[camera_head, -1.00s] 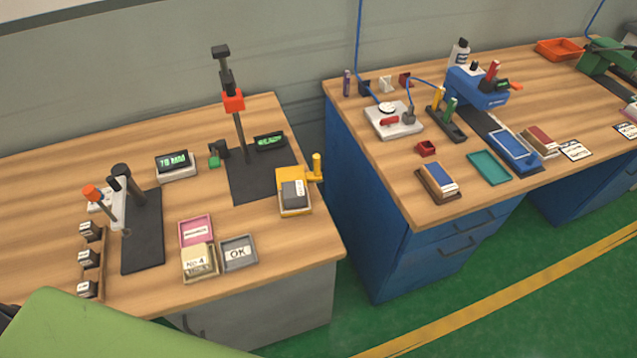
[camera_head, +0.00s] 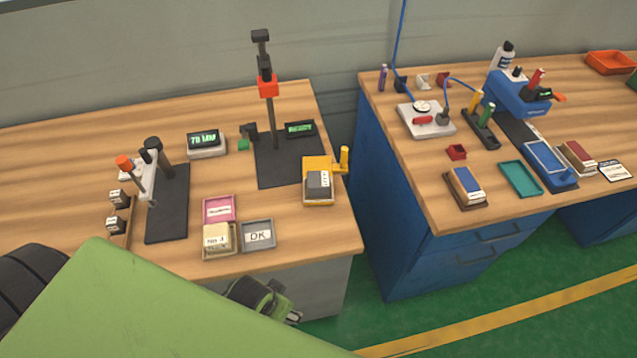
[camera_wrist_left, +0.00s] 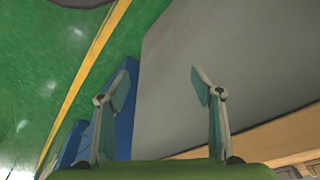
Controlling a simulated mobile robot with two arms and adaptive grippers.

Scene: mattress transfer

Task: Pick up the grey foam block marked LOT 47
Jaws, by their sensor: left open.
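A dark grey block (camera_head: 319,184) with a small white label sits in a yellow holder (camera_head: 317,165) near the right side of the left desk. Its print is too small to read in the head view. My left gripper (camera_head: 293,315) shows partly past my green arm, low in front of the desk's grey front and below the tabletop, well apart from the block. In the left wrist view the left gripper (camera_wrist_left: 160,82) is open, with nothing between its fingers. The block is not in that view. My right gripper is not in view.
A tray marked OK (camera_head: 258,235), a cream block (camera_head: 218,240) and a pink tray (camera_head: 219,209) stand left of the holder. A black stand with a red part (camera_head: 268,87) rises behind it. A blue-fronted bench (camera_head: 420,235) stands right, beyond a gap.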

